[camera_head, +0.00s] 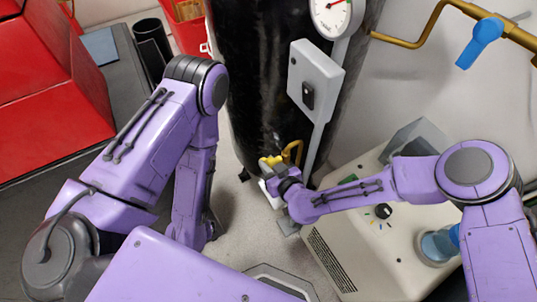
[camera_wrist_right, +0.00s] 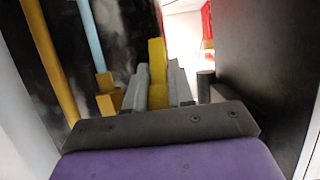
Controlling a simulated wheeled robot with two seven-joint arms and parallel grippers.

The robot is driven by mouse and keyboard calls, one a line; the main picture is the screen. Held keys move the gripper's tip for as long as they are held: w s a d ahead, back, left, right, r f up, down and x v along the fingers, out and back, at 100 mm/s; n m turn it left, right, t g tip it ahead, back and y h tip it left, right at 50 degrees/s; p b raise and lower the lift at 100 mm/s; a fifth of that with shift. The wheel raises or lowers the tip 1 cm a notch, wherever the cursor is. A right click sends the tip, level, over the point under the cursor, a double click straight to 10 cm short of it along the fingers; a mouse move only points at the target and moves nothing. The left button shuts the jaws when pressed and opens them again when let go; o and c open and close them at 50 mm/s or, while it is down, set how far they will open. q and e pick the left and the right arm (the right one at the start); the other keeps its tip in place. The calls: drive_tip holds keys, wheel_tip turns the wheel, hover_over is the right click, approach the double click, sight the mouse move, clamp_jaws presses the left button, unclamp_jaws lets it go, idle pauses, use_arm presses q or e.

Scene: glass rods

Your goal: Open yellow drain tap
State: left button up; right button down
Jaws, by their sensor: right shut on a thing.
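The yellow drain tap (camera_head: 272,160) is low on the front of the tall black tank (camera_head: 262,90). My right gripper (camera_head: 268,176) is at the tap, partly hidden by its own wrist. In the right wrist view, the yellow tap handle (camera_wrist_right: 157,62) stands upright between the two grey fingers of my right gripper (camera_wrist_right: 158,84), which are shut on it. A brass fitting (camera_wrist_right: 108,95) shows just left of the fingers. My left arm is folded at the left of the head view, and its gripper does not show.
A brass pipe (camera_head: 292,150) curves beside the tap. A beige machine (camera_head: 335,262) with a knob stands right of it. A grey switch box (camera_head: 315,80) and a gauge (camera_head: 333,12) are above. A blue-handled valve (camera_head: 480,42) is at the upper right. Red cabinets (camera_head: 50,90) stand left.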

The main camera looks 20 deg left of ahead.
drive_tip(key=shift+s+d+r+g+h+p, duration=0.15)
drive_tip(key=shift+g+h+p, duration=0.45)
drive_tip(key=shift+p, duration=0.6)
drive_tip(key=shift+f+h+p, duration=0.25)
drive_tip(key=shift+h+p, duration=0.25)
drive_tip(key=shift+p, duration=0.05)
drive_tip(key=shift+d+g, duration=0.1)
drive_tip(key=shift+g, duration=0.2)
drive_tip(key=c, duration=1.3)
unclamp_jaws()
drive_tip(key=shift+c, duration=0.2)
drive_tip(key=v, duration=1)
drive_tip(key=shift+s+d, duration=0.2)
drive_tip(key=shift+r, duration=0.15)
